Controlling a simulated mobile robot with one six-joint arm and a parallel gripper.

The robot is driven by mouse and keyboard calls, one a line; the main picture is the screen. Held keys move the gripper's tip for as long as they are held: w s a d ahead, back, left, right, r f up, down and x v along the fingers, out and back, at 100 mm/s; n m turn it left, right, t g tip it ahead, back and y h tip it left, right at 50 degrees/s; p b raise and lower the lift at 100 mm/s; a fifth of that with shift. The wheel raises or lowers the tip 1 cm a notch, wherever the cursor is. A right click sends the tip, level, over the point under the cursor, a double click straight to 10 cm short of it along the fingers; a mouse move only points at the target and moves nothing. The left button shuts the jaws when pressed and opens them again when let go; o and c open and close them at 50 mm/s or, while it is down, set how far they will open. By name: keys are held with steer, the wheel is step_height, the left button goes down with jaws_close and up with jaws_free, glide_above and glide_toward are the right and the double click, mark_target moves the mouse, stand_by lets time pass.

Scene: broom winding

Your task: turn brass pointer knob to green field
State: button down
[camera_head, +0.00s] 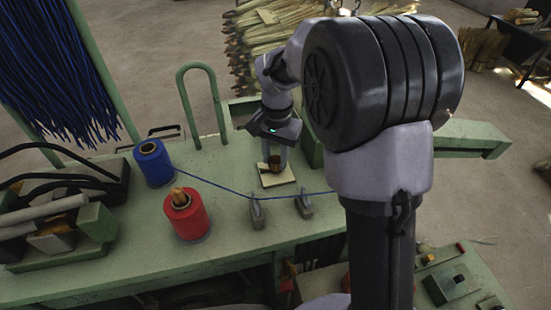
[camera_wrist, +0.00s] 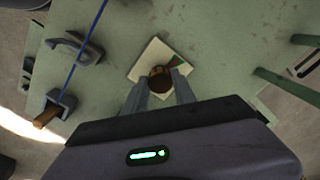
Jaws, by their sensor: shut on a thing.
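The brass pointer knob (camera_wrist: 160,79) sits on a pale square plate (camera_wrist: 145,58) on the green bench top. In the wrist view a small green and a dark red patch show on the plate at the knob's upper right. My gripper (camera_wrist: 162,84) is shut on the knob, one finger on each side. In the head view the knob (camera_head: 274,165) shows between the fingers of my gripper (camera_head: 273,160), above the plate (camera_head: 278,179). Which way the knob's pointer faces cannot be told.
A blue spool (camera_head: 153,163) and a red spool (camera_head: 187,215) stand on the bench left of the plate. A blue cord (camera_head: 222,187) runs across two grey clamps (camera_head: 257,213). A green hoop (camera_head: 183,100) rises behind. Straw bundles (camera_head: 262,40) lie beyond the bench.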

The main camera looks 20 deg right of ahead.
mark_target(277, 161)
steer(key=shift+m, duration=0.3)
stand_by(0.4)
steer(key=c, duration=1)
jaws_free()
step_height(277, 161, up, 18)
steer(key=p, duration=0.2)
steer(key=shift+s+d+f+p, duration=0.15)
steer(key=shift+f+p, duration=0.1)
steer(key=shift+p, duration=0.15)
